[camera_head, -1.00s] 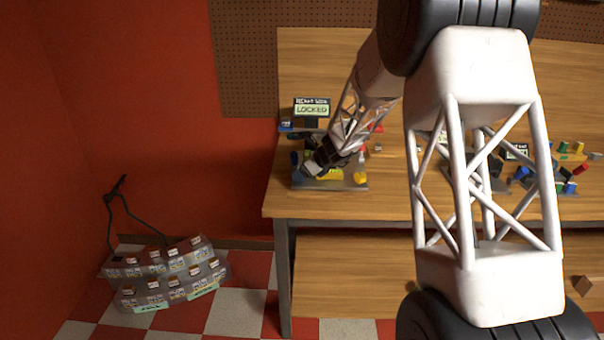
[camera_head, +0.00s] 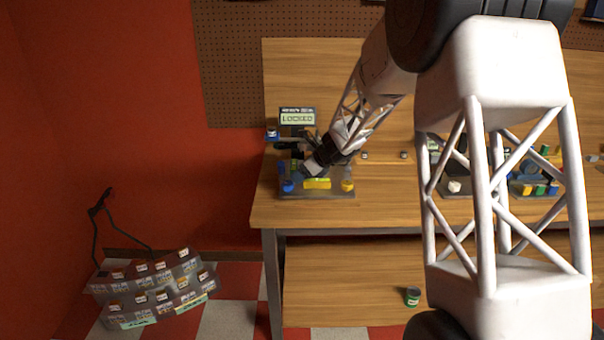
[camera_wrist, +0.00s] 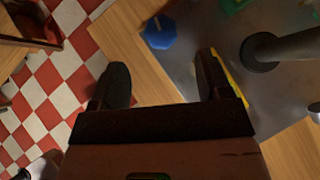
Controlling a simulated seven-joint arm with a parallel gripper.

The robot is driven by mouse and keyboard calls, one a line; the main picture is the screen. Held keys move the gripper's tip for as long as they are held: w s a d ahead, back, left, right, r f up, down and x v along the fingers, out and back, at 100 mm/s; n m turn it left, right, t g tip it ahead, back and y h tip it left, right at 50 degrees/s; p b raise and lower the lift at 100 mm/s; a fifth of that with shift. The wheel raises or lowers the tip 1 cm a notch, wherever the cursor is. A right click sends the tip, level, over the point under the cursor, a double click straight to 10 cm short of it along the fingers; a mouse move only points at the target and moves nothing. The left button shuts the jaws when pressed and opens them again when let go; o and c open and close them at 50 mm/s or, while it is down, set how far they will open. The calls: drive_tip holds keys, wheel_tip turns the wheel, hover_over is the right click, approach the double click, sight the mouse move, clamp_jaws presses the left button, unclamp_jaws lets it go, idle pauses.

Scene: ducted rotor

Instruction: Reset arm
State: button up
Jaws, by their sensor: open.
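My gripper (camera_head: 308,170) is over the small grey workstation at the left end of the wooden bench. In the wrist view my gripper (camera_wrist: 165,85) shows two dark fingers spread apart with nothing between them. The workstation's grey plate (camera_head: 320,194) carries a blue knob (camera_head: 288,186), a yellow block (camera_head: 317,183) and a yellow knob (camera_head: 347,185). The blue knob also shows ahead of the fingers in the wrist view (camera_wrist: 160,32). A screen (camera_head: 298,117) behind reads LOCKED.
The wooden bench (camera_head: 385,205) extends right, with another workstation of coloured blocks (camera_head: 535,189) partly behind my arm. A green can (camera_head: 412,296) is on the lower shelf. A tiered rack (camera_head: 155,290) stands on the floor at left, beside the red wall.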

drive_tip(key=shift+r, duration=0.1)
drive_tip(key=s+d+r+n+h, duration=0.1)
drive_tip(key=s+d+r+n, duration=0.25)
drive_tip(key=s, duration=0.55)
drive_tip(key=s+d+r+n+g+h, duration=0.15)
drive_tip(key=s+r+n, duration=0.3)
drive_tip(key=s, duration=0.45)
drive_tip(key=s+d+r+n, duration=0.3)
drive_tip(key=s+r+n, duration=0.15)
drive_tip(key=s, duration=0.45)
drive_tip(key=s+d+n+h, duration=0.2)
drive_tip(key=s+d+n, duration=0.1)
drive_tip(key=s, duration=0.7)
drive_tip(key=s+d+n+h, duration=0.1)
drive_tip(key=s+d+n, duration=0.2)
drive_tip(key=s, duration=0.7)
drive_tip(key=s+d+n+h, duration=0.2)
drive_tip(key=s+n, duration=0.3)
drive_tip(key=s, duration=0.5)
drive_tip(key=shift+d+f+h, duration=0.2)
drive_tip(key=shift+d+h, duration=0.15)
drive_tip(key=shift+d, duration=0.4)
